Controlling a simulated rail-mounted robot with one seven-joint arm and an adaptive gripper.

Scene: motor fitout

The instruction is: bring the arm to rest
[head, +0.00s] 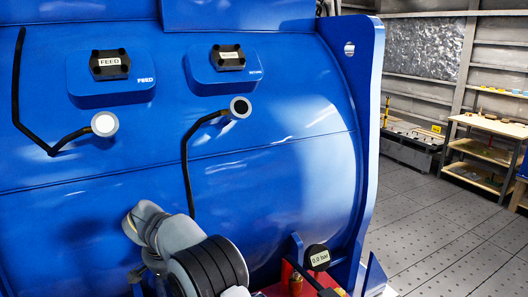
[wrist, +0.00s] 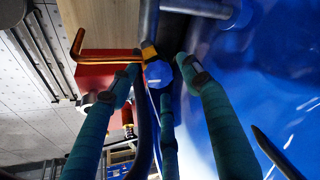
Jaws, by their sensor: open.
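My arm (head: 190,250), grey with black ribbed bands, rises at the bottom of the head view in front of the blue motor housing (head: 270,170). The gripper itself cannot be made out there. In the wrist view my gripper (wrist: 156,76) shows teal fingers, spread apart and with nothing held between them. Beyond the fingertips are a blue-faced round part with a yellow edge (wrist: 158,74) and a red block (wrist: 95,78) with an orange bent handle (wrist: 76,45). Whether the fingers touch any of these cannot be told.
The housing carries a FEED box (head: 110,65), a second labelled box (head: 229,57) and black cables with round ends. A gauge reading 0.0 bar (head: 318,258) stands low near a red object (head: 288,276). Shelves (head: 485,150) stand at the far right; floor (head: 420,225) before them is clear.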

